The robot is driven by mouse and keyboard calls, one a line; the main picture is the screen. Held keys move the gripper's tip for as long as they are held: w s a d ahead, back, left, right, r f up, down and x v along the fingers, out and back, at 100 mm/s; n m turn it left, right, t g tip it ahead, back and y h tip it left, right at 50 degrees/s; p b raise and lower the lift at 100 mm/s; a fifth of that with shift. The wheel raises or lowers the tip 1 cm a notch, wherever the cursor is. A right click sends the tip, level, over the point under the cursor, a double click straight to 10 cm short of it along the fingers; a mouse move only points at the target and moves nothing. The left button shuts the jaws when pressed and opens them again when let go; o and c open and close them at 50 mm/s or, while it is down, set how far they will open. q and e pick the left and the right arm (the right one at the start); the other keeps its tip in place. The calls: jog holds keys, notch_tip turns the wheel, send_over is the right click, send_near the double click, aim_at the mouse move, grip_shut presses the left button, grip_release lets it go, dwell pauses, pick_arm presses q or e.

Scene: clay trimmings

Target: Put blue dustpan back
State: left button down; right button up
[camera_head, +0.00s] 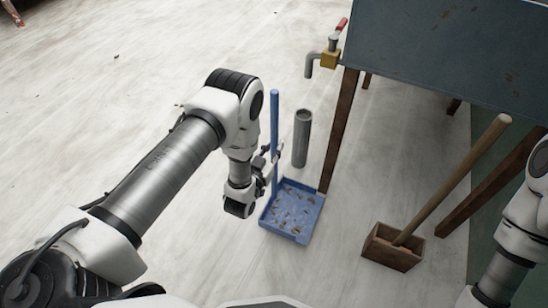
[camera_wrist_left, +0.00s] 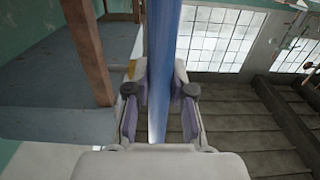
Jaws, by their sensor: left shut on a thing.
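The blue dustpan (camera_head: 291,234) has a long upright blue handle (camera_head: 274,125) and a flat tray with several clay bits in it. It is at the floor in the middle of the head view, left of a table leg. My left gripper (camera_head: 272,165) is shut on the handle, a little above the tray. The left wrist view shows the handle (camera_wrist_left: 164,60) upright between the two fingers. I cannot tell whether the tray touches the floor. My right arm shows at the right edge, but its gripper is out of view.
A grey tube (camera_head: 301,140) stands on the floor just behind the dustpan. A wooden box (camera_head: 392,248) with a long wooden handle (camera_head: 455,178) stands to the right. A grey basin table (camera_head: 440,60) with a red-handled tap (camera_head: 331,57) is at upper right. The left floor is clear.

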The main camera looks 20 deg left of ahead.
aim_at(272, 157)
pick_arm(q)
jog(key=f+b, duration=0.1)
jog(key=f, duration=0.1)
jog(key=f+b, duration=0.1)
jog(key=shift+w+f, duration=0.2)
jog(key=shift+f, duration=0.2)
jog(key=c, duration=1)
grip_release()
jog(key=shift+r, duration=0.1)
